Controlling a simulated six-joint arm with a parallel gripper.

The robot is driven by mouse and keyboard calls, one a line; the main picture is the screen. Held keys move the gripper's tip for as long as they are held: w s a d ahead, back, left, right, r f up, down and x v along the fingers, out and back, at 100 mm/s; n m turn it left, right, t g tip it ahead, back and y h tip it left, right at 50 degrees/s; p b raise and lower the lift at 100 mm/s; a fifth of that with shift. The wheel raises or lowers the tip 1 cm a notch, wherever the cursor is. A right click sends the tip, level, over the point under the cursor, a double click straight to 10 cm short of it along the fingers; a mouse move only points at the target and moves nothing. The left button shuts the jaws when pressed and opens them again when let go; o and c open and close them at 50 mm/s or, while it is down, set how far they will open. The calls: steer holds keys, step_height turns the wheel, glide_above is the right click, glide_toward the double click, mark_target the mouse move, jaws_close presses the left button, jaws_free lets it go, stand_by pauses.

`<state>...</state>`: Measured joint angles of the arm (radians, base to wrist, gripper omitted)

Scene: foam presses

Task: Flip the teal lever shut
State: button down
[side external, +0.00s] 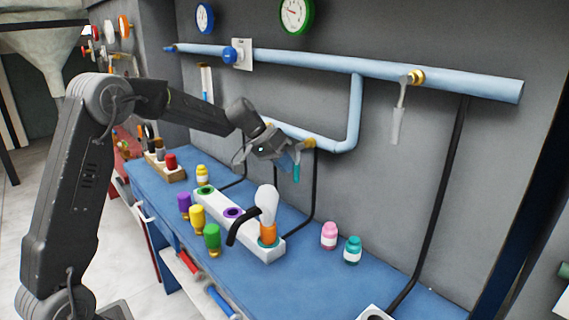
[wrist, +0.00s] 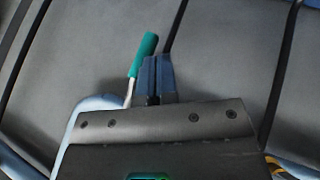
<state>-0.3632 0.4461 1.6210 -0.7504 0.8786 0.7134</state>
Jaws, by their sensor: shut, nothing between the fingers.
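The teal lever (wrist: 143,54) shows in the wrist view as a teal grip on a thin metal stem. In the side view its teal grip (side external: 296,172) hangs down below the lower pipe, near a brass fitting. My gripper (wrist: 157,62) is shut with nothing between its fingers. In the wrist view its blue fingertips are just right of the lever's grip, close beside it; I cannot tell whether they touch. In the side view my gripper (side external: 285,156) is at the lower pipe, partly hiding the lever's stem and the pipe behind it.
A light-blue pipe (side external: 355,115) runs along the grey wall, with a white-handled lever (side external: 397,125) at right. Below, a blue bench (side external: 310,275) holds a white block (side external: 270,252) with an orange bottle and foam, plus several coloured bottles. Black hoses run down the wall.

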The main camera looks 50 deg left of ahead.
steer(key=shift+d+f, duration=0.25)
steer(key=shift+d, duration=0.3)
steer(key=d+r+n+t+h, duration=0.2)
steer(key=d+h, duration=0.4)
steer(key=h, duration=0.6)
steer(key=n+t, duration=0.1)
steer(key=n, duration=0.1)
steer(key=shift+d+r+n, duration=0.3)
steer(key=shift+d+r, duration=0.05)
steer(key=shift+d, duration=0.05)
stand_by(0.6)
stand_by(0.3)
steer(key=s+a+f, duration=0.3)
steer(key=s+a, duration=0.1)
steer(key=a, duration=0.4)
steer(key=shift+s, duration=0.3)
